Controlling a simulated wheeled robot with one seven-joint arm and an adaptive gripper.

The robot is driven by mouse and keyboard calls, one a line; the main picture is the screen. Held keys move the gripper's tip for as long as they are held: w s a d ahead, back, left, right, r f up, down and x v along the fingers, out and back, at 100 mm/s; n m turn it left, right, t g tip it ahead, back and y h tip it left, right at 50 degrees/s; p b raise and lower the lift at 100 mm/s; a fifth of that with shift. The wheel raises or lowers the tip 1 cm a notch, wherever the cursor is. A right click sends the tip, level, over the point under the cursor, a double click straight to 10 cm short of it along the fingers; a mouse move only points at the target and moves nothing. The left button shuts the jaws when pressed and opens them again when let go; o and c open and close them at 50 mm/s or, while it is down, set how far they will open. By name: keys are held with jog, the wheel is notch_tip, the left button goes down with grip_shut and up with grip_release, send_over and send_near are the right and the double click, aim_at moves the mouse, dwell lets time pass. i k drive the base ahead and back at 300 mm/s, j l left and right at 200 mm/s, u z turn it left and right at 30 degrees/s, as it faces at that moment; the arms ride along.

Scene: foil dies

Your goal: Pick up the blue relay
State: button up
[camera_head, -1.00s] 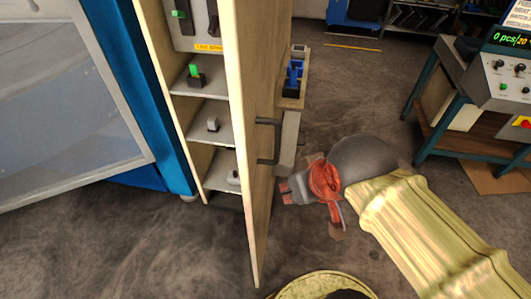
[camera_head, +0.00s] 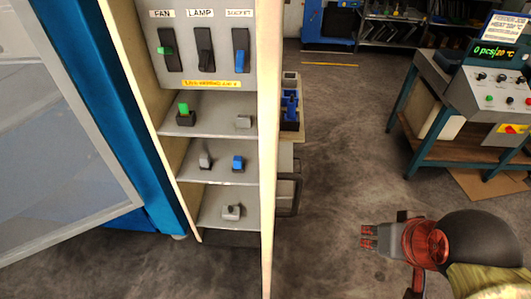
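A small relay with a blue top and dark base (camera_head: 238,163) sits on the right of the middle shelf in the open cabinet. Another blue piece (camera_head: 240,61) is in the slot at the right of the labelled panel, under a label that seems to read SOCKET. My gripper (camera_head: 367,237) is outside the cabinet, to the right of the door and lower in the picture. It points left, its two fingers look apart, and nothing shows between them.
The cabinet door (camera_head: 268,150) stands open edge-on between my gripper and the shelves. A green piece (camera_head: 184,113) and several grey pieces share the shelves. Blue parts lie in a holder (camera_head: 290,125) behind the door. A console table (camera_head: 470,120) stands right; the floor between is clear.

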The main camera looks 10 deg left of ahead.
aim_at(238, 166)
jog(key=j+z, duration=0.15)
jog(key=z, duration=0.3)
jog(key=k+z, duration=0.15)
jog(key=z, duration=0.35)
jog(key=k+j+u, duration=0.2)
jog(key=k+u, duration=0.2)
jog(key=u, duration=0.25)
jog(key=k+u, duration=0.15)
jog(key=u, duration=0.3)
jog(key=k+j+u, duration=0.15)
jog(key=u, duration=0.3)
